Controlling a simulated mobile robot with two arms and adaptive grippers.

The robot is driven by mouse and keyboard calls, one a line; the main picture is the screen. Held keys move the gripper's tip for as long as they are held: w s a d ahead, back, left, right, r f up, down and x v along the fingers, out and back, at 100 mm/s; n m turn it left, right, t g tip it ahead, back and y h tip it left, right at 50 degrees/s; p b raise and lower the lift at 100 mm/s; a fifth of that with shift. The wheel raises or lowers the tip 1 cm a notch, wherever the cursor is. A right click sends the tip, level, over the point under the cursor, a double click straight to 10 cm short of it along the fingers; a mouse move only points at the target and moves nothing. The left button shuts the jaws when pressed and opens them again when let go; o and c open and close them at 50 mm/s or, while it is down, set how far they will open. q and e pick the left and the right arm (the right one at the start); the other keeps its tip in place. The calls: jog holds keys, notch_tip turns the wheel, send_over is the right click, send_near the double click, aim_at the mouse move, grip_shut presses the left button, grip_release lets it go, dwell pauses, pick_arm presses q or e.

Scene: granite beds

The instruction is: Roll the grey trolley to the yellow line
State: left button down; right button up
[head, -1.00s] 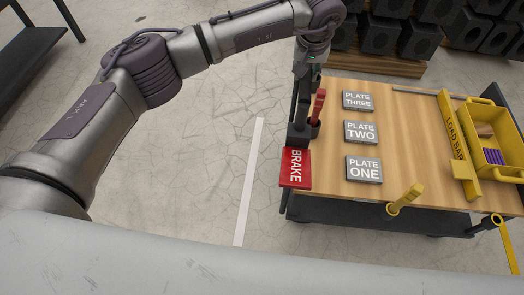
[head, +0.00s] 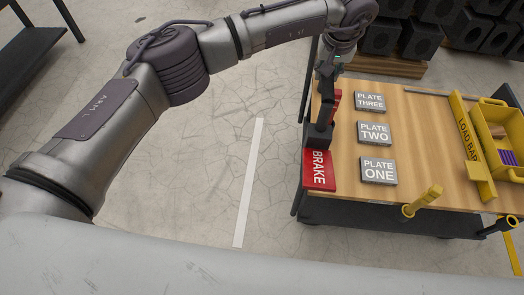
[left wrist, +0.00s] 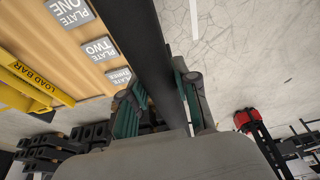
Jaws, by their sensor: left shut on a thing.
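The trolley has a wooden top (head: 410,135) and a dark grey frame (head: 390,216), and stands at the right of the head view. My left gripper (head: 328,70) is at its left edge. In the left wrist view, the left gripper (left wrist: 162,95) has its fingers on both sides of a long black bar (left wrist: 152,45) and is shut on it. A strip of the yellow line (head: 510,258) shows on the floor at the lower right, partly hidden by the trolley. My right gripper is out of view.
A white line (head: 248,185) lies on clear floor at left. Black blocks (head: 420,38) stand behind.

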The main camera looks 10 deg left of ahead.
pick_arm(q)
jog(key=shift+s+d+f+b, duration=0.1)
jog(key=shift+d+b, duration=0.35)
jog(key=shift+d, duration=2.2)
jog(key=shift+a, duration=0.1)
jog(key=c, duration=0.6)
grip_release()
jog(key=shift+c, duration=0.2)
notch_tip(320, 180, up, 9)
jog(key=p, duration=0.5)
jog(key=shift+p, duration=0.3)
